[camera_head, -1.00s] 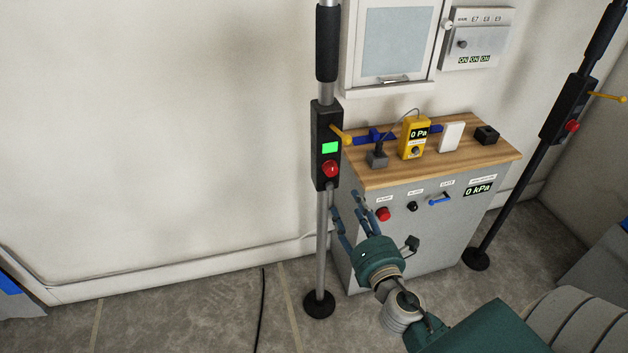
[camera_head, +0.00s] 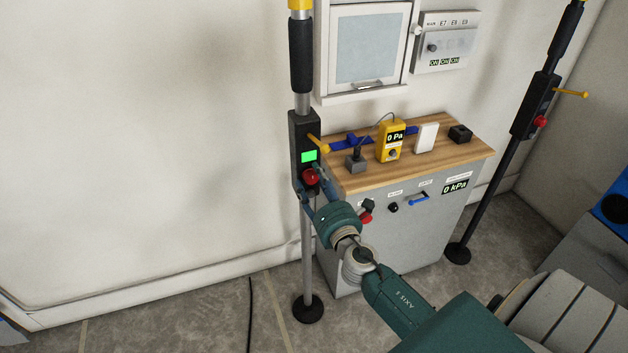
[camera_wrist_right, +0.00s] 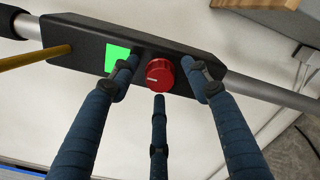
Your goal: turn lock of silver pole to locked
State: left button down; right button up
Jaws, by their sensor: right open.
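The silver pole (camera_head: 306,255) stands upright on a round black foot. Its black lock box (camera_head: 298,128) carries a lit green screen (camera_head: 308,156), a yellow lever and a red round knob (camera_head: 311,176). In the right wrist view, the red knob (camera_wrist_right: 160,76) shows a pale line across its face, beside the green screen (camera_wrist_right: 116,57). My right gripper (camera_head: 312,186) is at the lower part of the box. In the wrist view its fingers (camera_wrist_right: 166,85) are spread around the knob, open, with no clear contact. My left gripper is out of view.
A cabinet with a wooden top (camera_head: 440,150) stands right behind the pole, holding a yellow gauge (camera_head: 391,141) and small items. A second, black pole (camera_head: 490,190) with a red knob stands at right. Floor left of the silver pole is mostly clear, with a black cable (camera_head: 250,310).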

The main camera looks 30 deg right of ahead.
jog(key=shift+w, duration=0.15)
jog(key=c, duration=1.1)
jog(key=shift+c, duration=0.2)
jog(key=shift+m, duration=0.3)
jog(key=m+b, duration=0.1)
jog(key=m, duration=0.1)
jog(key=shift+m, duration=0.4)
jog(key=m, duration=0.3)
jog(key=shift+m, duration=0.3)
jog(key=m, duration=0.5)
jog(key=m+p, duration=0.1)
jog(key=m, duration=0.4)
jog(key=shift+f+m+p, duration=0.1)
jog(key=shift+m+p, duration=0.3)
